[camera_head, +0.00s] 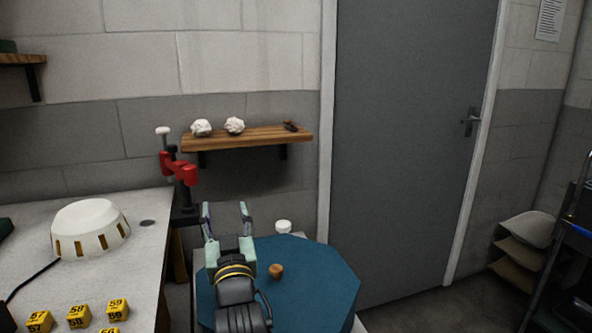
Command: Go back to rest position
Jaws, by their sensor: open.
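My gripper (227,222) is in the lower middle of the head view, above a blue table top (320,280). Its two pale green fingers point away from me and stand apart. Nothing shows between them. My dark wrist covers part of the blue top. A small brown knob-like object (276,270) is on the blue top, just right of my gripper. A small white round object (283,226) is at its far edge.
A grey worktop (120,240) at left holds a white dome (90,228) and several yellow numbered blocks (78,316). A red clamp-like tool (178,168) stands at its corner. A wooden shelf (260,137) is on the wall. A grey door (410,130) is at right.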

